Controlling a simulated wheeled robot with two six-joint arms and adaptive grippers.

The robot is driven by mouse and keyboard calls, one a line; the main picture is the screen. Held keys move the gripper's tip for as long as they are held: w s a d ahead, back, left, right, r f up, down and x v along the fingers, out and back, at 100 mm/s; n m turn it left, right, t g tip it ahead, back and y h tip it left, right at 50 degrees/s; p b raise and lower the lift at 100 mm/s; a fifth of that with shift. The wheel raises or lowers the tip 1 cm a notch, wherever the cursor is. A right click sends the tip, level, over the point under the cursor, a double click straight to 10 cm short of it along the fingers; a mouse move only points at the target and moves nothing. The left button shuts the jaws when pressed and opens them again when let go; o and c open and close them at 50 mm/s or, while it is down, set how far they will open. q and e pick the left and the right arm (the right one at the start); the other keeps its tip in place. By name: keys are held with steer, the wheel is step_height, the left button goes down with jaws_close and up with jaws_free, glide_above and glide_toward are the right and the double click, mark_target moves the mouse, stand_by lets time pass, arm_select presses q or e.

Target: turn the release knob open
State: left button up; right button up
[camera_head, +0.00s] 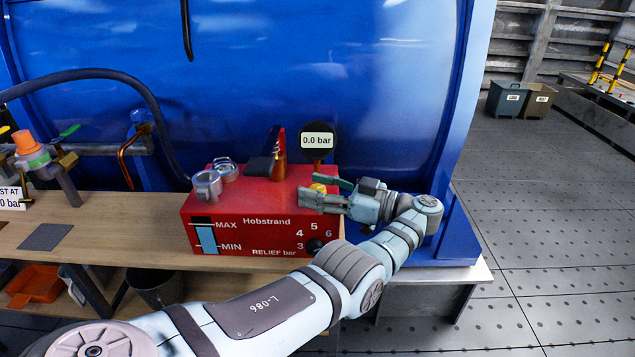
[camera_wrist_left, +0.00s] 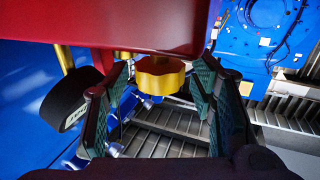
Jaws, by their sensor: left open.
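The release knob is a yellow lobed knob (camera_wrist_left: 160,75), seen between my left gripper's fingers in the left wrist view. In the head view the yellow knob (camera_head: 319,188) shows just behind the fingers, on top of the red Hobstrand pump box (camera_head: 250,215). My left gripper (camera_head: 325,193) comes in from the right side of the box, its fingers spread on either side of the knob. In the wrist view the open left gripper (camera_wrist_left: 160,105) shows green pads with a gap to the knob. My right gripper is not in view.
A round gauge (camera_head: 317,140) reading 0.0 bar stands behind the knob. A black relief dial (camera_head: 314,246) is on the box front. A dark lever (camera_head: 262,165) and metal fittings (camera_head: 207,185) sit on top. The wooden bench (camera_head: 110,215) continues left, with a hose and valves.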

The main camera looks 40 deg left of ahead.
mark_target(317, 188)
arm_select(q)
step_height(317, 188, up, 10)
steer(key=shift+f, duration=0.1)
stand_by(0.4)
